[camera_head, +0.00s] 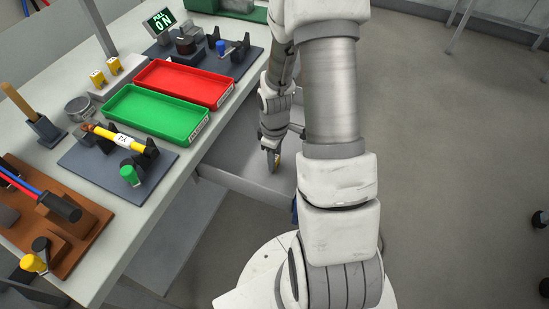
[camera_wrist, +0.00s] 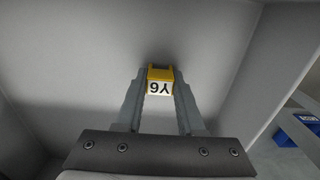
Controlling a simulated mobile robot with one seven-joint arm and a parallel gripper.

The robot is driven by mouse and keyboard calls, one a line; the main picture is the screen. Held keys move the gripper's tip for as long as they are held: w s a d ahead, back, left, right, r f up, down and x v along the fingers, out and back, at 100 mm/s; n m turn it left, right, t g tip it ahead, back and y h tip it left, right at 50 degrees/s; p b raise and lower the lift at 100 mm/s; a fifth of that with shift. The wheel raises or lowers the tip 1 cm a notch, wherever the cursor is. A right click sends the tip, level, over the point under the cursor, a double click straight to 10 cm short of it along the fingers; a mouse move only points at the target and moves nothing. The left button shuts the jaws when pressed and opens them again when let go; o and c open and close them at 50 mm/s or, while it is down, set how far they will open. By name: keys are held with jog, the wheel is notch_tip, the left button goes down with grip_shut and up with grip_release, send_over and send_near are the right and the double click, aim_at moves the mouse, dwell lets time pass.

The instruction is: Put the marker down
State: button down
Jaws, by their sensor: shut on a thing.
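My gripper (camera_head: 272,163) reaches down into an open grey drawer (camera_head: 235,165) below the bench edge. In the wrist view, my gripper (camera_wrist: 160,85) is shut on a small yellow marker (camera_wrist: 160,74), with one finger on each side. The marker has a white label with dark characters that seem to read Y6 upside down. Only a sliver of yellow shows in the head view. I cannot tell whether the marker touches the drawer floor (camera_wrist: 205,35).
On the bench stand a green tray (camera_head: 150,113), a red tray (camera_head: 190,82) and two similar yellow markers on a block (camera_head: 125,72). Drawer walls flank my gripper. A blue container (camera_wrist: 297,130) shows at right.

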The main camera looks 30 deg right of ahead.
jog(key=c, duration=0.5)
grip_release()
jog(key=shift+f, duration=0.1)
notch_tip(320, 180, up, 12)
jog(key=p, duration=0.3)
jog(key=shift+r, duration=0.2)
